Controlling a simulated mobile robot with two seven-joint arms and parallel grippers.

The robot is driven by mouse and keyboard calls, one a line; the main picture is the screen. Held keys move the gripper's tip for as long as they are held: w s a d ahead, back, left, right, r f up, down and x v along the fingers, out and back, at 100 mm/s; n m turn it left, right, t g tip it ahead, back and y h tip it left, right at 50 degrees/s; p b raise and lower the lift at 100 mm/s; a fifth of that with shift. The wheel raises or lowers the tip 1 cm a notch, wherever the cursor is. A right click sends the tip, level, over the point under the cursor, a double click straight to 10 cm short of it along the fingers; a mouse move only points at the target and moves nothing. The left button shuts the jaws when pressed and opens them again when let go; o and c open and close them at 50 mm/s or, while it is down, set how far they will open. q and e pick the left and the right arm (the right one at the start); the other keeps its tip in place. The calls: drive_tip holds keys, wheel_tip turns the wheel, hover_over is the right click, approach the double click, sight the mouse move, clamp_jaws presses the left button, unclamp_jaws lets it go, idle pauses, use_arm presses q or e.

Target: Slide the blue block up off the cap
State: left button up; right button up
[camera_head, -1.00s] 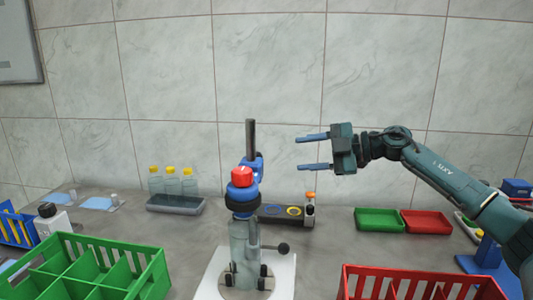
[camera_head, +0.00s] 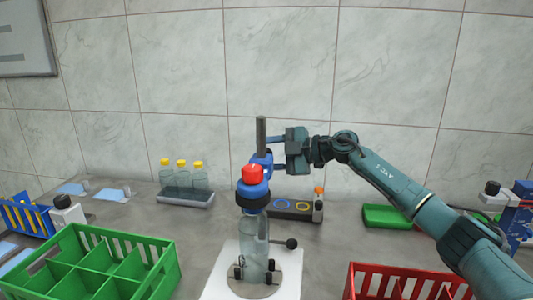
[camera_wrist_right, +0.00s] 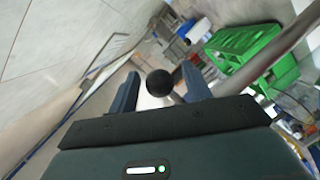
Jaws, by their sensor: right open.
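A clear bottle (camera_head: 256,240) stands upright in the fixture in the head view, with a red cap (camera_head: 252,174) at its top. A blue block (camera_head: 253,190) sits around and just below the red cap. A blue piece (camera_head: 262,160) behind it is at the upright grey post (camera_head: 261,132). My right gripper (camera_head: 275,153) is open with fingers pointing left, close to the post and above right of the block. In the right wrist view a dark round knob (camera_wrist_right: 159,82) shows between the open fingers; whether they touch anything I cannot tell. My left gripper is out of view.
A green divided crate (camera_head: 105,265) stands at front left, a red crate (camera_head: 410,272) at front right. Several yellow-capped bottles (camera_head: 181,178) stand in a grey tray at the back. A lever with a black knob (camera_head: 291,243) sticks out right of the bottle. A green tray (camera_head: 385,216) lies behind my right arm.

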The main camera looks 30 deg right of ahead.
drive_tip(key=shift+a, duration=0.1)
drive_tip(key=shift+c, duration=0.4)
clamp_jaws()
